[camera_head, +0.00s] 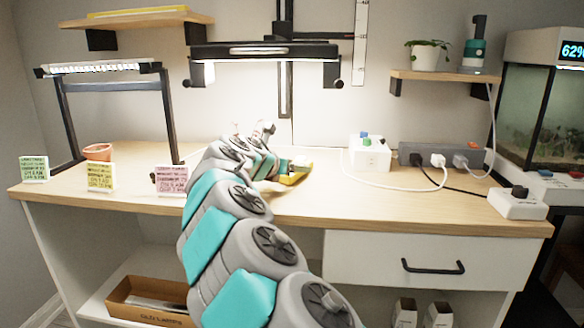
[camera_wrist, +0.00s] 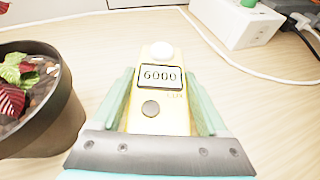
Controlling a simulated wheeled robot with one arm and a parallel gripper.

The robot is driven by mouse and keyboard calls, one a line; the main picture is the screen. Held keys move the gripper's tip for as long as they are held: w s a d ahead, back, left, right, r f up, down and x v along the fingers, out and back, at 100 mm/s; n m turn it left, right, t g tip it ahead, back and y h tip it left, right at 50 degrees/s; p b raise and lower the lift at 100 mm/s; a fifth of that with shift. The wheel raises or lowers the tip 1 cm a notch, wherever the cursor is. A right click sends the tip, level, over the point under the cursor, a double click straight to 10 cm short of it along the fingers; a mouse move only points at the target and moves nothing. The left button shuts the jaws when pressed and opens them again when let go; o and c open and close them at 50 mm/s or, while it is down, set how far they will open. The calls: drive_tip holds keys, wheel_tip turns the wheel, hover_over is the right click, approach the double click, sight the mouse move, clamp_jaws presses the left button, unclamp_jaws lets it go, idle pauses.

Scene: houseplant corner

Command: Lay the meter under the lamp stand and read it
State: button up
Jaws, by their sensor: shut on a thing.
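The meter (camera_wrist: 161,122) is a yellow handheld unit with a white dome, a grey button and a display that appears to read 6000 over the word LUX. My gripper (camera_wrist: 160,100) is shut on it, a finger along each side. In the head view the meter (camera_head: 293,177) shows as a yellow patch at the end of my arm, low at the tabletop; whether it touches the wood is unclear. The middle lamp (camera_head: 265,52) is lit on an upright post above this area. Another lit lamp on a black stand (camera_head: 66,120) is at the left.
A dark pot (camera_wrist: 62,118) with red and green leaves stands close left of my gripper. A white box (camera_head: 370,153) with coloured buttons and a grey power strip (camera_head: 440,158) with cables are to the right. Three note cards line the left front edge near a terracotta pot (camera_head: 98,152).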

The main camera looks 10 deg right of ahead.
drive_tip(key=o, duration=1.2)
drive_tip(key=shift+f, duration=0.1)
drive_tip(key=o, duration=0.4)
drive_tip(key=shift+c, duration=0.2)
drive_tip(key=shift+a, duration=0.1)
